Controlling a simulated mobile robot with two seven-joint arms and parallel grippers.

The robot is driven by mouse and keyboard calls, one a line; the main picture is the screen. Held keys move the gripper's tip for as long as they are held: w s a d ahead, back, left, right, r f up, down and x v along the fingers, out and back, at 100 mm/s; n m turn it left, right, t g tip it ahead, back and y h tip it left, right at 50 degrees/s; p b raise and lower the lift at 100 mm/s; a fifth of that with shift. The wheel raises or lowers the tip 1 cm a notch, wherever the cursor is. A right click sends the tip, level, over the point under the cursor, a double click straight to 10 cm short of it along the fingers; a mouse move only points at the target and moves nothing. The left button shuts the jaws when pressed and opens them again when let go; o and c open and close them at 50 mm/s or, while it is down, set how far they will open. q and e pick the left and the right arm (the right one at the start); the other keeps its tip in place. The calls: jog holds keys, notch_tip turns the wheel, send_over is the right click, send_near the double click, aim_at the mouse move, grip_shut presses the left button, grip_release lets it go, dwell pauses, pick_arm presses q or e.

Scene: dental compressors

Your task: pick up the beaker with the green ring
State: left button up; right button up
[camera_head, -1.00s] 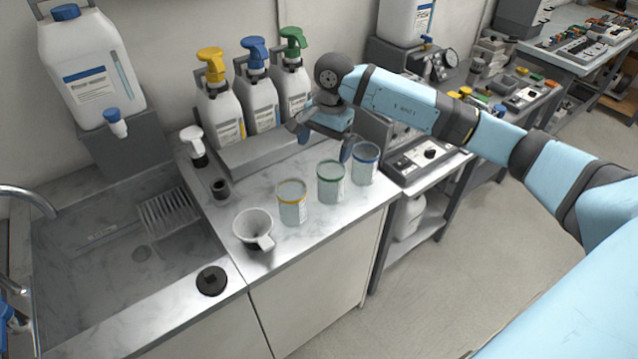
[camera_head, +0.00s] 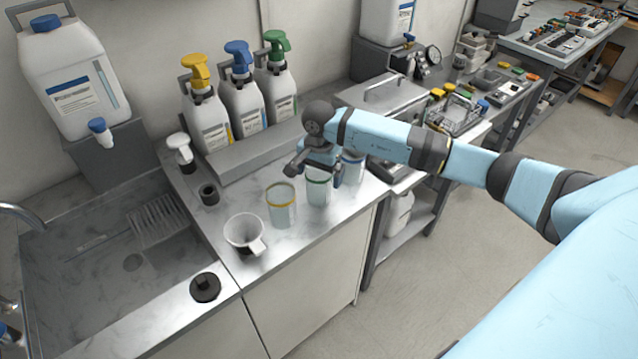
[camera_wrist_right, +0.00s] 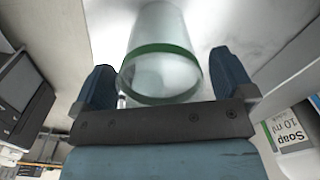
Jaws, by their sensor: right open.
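The beaker with the green ring (camera_head: 318,192) stands upright on the counter, between the yellow-ringed beaker (camera_head: 281,208) and the blue-ringed beaker (camera_head: 353,168). My right gripper (camera_head: 315,173) is open, low over the green-ringed beaker, and partly hides its rim and the blue-ringed beaker. In the right wrist view the green-ringed beaker (camera_wrist_right: 163,65) appears between the two spread fingers of the right gripper (camera_wrist_right: 165,85). I cannot tell whether a finger touches it. My left gripper is not in view.
A white funnel-like cup (camera_head: 244,235) stands left of the beakers. Behind them, several pump bottles (camera_head: 243,108) stand on a grey ledge (camera_head: 240,152). A sink (camera_head: 115,265) lies to the left.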

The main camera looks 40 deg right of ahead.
notch_tip(320, 180, down, 2)
jog(key=c, duration=0.9)
jog(key=shift+c, duration=0.2)
